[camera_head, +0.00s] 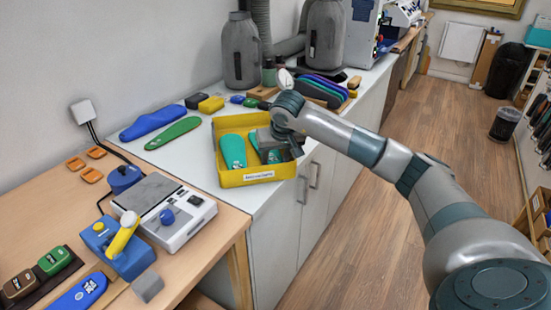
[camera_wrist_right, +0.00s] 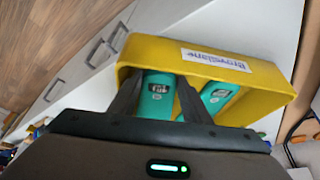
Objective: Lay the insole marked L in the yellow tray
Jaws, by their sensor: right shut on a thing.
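The yellow tray (camera_head: 232,180) stands on the white counter with a paper label on its front wall; it also fills the top of the right wrist view (camera_wrist_right: 155,52). One teal insole (camera_head: 232,150) lies along the tray's left side and shows again in the wrist view (camera_wrist_right: 219,93). A second teal insole (camera_wrist_right: 157,88) is between the fingers of my right gripper (camera_wrist_right: 158,105), which is shut on it inside the tray. In the head view the gripper (camera_head: 272,152) hides much of this insole. The marks on both are too small to read surely. My left gripper is out of view.
Blue (camera_head: 152,121) and green (camera_head: 173,133) insoles lie left of the tray. More insoles (camera_head: 320,91) stand behind it near grey cylinders (camera_head: 241,50). A white scale-like device (camera_head: 170,215) and blue device (camera_head: 118,250) sit on the wooden table in front.

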